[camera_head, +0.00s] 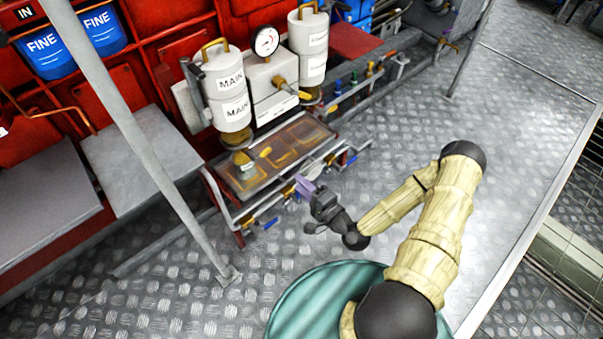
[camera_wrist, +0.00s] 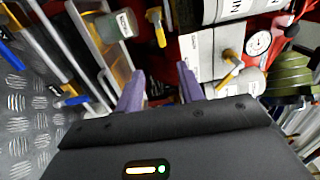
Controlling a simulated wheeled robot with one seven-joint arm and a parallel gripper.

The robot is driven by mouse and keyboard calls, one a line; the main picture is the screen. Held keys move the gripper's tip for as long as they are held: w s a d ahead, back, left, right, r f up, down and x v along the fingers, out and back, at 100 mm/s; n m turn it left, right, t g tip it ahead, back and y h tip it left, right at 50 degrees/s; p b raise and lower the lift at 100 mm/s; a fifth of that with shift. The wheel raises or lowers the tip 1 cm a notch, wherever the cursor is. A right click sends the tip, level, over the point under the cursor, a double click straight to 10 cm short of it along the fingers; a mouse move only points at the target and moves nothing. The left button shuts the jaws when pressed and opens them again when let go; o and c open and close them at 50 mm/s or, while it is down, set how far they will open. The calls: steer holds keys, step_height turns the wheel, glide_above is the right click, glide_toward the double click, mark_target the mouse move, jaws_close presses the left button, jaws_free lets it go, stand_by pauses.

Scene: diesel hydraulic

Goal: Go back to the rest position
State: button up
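My gripper (camera_head: 305,187) is at the end of my arm, in front of the tray below the filter unit. In the wrist view its two purple fingers (camera_wrist: 160,92) stand apart with a gap between them, and nothing shows in the gap. My arm is bent, with its forearm sloping down to the left above the metal floor. The gripper appears close to the tray's front rail (camera_head: 290,189); whether it touches cannot be told from these views.
White canisters marked MAIN (camera_head: 228,92) and a pressure gauge (camera_head: 266,41) stand behind the tray (camera_head: 235,186). A yellow-handled valve (camera_wrist: 155,25) shows in the wrist view. A grey post (camera_head: 150,150) stands at left. The tread-plate floor (camera_head: 390,130) is clear at right.

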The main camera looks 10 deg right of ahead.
steer(key=s+d+r+n+g+h, duration=0.3)
steer(key=d+r+n+g+h, duration=0.5)
steer(key=n+g, duration=0.3)
steer(key=s+r+g+h+p, duration=0.1)
steer(key=s+r, duration=0.4)
steer(key=r, duration=0.2)
steer(key=s+r+h, duration=0.1)
steer(key=s+r, duration=0.3)
steer(key=r, duration=0.3)
step_height(320, 180, up, 38)
steer(key=p, duration=3.8)
steer(key=shift+s+a, duration=0.3)
steer(key=shift+s, duration=0.05)
